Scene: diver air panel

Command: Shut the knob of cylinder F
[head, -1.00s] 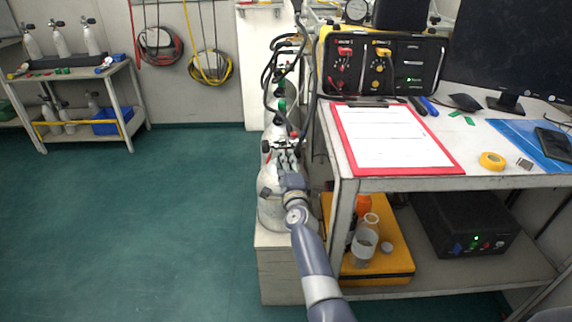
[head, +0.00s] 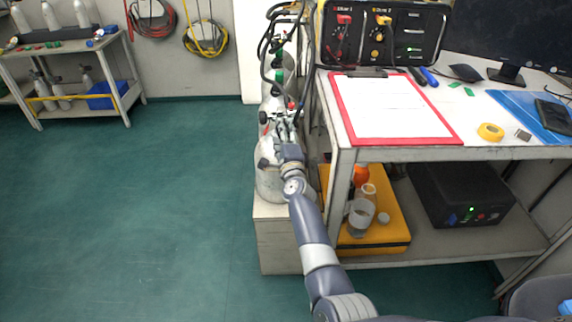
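A row of pale cylinders stands along the left side of the workbench, with valves, knobs and black hoses at their tops. The nearest cylinder (head: 268,183) is a large pale one, partly hidden by my arm. No letters are readable, so I cannot tell which one is cylinder F. My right gripper (head: 283,127) is at the top of the nearest cylinder, its fingers pointing away from me by the valve. Its fingers cover the knob area, and I cannot tell whether they touch or grip a knob. A green valve part (head: 279,77) shows farther back. My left gripper is out of view.
The workbench (head: 400,154) on the right carries a red clipboard (head: 392,108), a control panel case (head: 382,35), yellow tape (head: 490,131) and a monitor. Its lower shelf holds a yellow case (head: 394,232) and a black box (head: 462,190). The green floor at left is clear.

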